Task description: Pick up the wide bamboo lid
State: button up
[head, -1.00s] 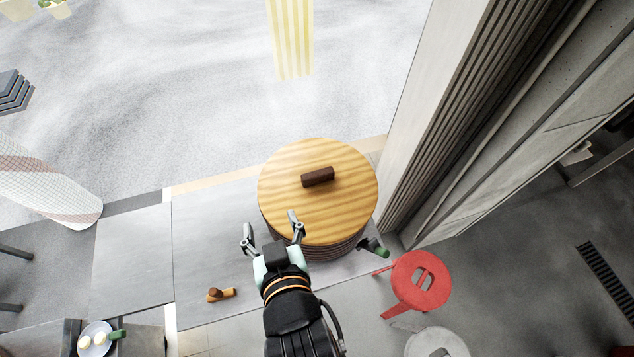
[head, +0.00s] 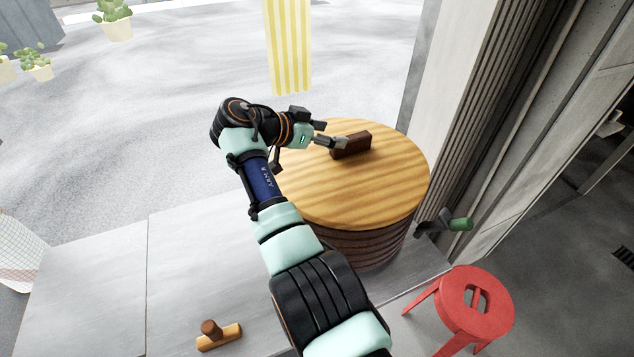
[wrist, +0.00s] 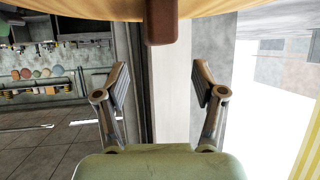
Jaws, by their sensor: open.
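The wide bamboo lid (head: 385,190) is a round, light striped wooden disc on top of a dark stacked steamer tower (head: 365,247) in the head view. Its dark brown block handle (head: 351,145) stands near the middle. My gripper (head: 336,143) reaches in from the left, roughly level, with its tips close to the handle's left end. In the wrist view my gripper (wrist: 160,72) is open and empty. The handle (wrist: 161,22) shows at the top, centred between the fingers and ahead of them, with the lid's edge (wrist: 90,9) above.
The tower stands on a grey counter (head: 190,250). A small wooden object with a brown knob (head: 215,335) lies at the front. A green-handled tool (head: 447,222) is right of the tower.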

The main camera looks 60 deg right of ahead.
aim_at(351, 138)
jog(key=shift+x, duration=1.5)
jog(key=b+x, duration=0.1)
jog(key=x, duration=0.4)
jog(key=shift+s+a+f+b, duration=0.1)
jog(key=shift+s+f+b, duration=0.15)
jog(key=shift+b, duration=0.05)
jog(key=shift+a, duration=0.1)
grip_shut()
jog(key=shift+r, duration=0.15)
